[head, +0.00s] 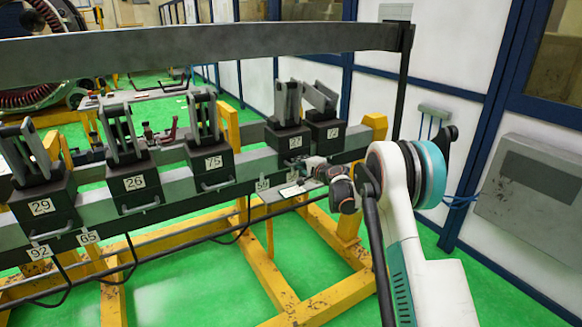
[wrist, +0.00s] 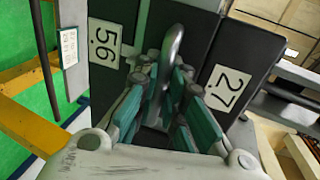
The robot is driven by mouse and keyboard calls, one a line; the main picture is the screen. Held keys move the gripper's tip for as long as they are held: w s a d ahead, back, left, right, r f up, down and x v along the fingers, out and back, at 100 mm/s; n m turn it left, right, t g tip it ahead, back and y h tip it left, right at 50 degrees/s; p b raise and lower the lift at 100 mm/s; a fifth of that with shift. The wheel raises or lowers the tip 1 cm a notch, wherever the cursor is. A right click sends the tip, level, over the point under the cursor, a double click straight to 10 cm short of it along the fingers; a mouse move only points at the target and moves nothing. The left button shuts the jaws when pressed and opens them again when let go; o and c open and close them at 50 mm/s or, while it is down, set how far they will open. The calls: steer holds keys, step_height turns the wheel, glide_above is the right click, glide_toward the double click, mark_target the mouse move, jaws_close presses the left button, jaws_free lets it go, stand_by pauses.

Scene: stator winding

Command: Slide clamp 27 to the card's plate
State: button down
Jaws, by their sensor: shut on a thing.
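Clamp 27 (head: 289,138) is a dark block with upright grey levers, on the grey rail at the right, beside clamp 72. Its number plate also shows in the wrist view (wrist: 228,88). My gripper (head: 307,166) is at the front of clamp 27. In the wrist view its green-padded fingers (wrist: 167,98) are shut on the clamp's grey handle (wrist: 171,52). A plate that appears to read 56 (wrist: 104,43) is across the handle from the 27 plate. A white card (head: 297,188) lies on a small grey shelf; its text is too small to read. It also seems to show in the wrist view (wrist: 69,50).
Clamp 72 (head: 324,134) stands close to the right of clamp 27. Clamp 75 (head: 211,163) is to the left across a stretch of bare rail (head: 254,161). Clamps 26 (head: 134,185) and 29 (head: 43,209) are farther left. Plate 59 (head: 262,185) is on the rail's front.

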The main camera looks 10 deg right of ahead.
steer(key=shift+s+a, duration=0.2)
steer(key=shift+a, duration=0.1)
steer(key=c, duration=1.7)
jaws_free()
steer(key=v, duration=1.2)
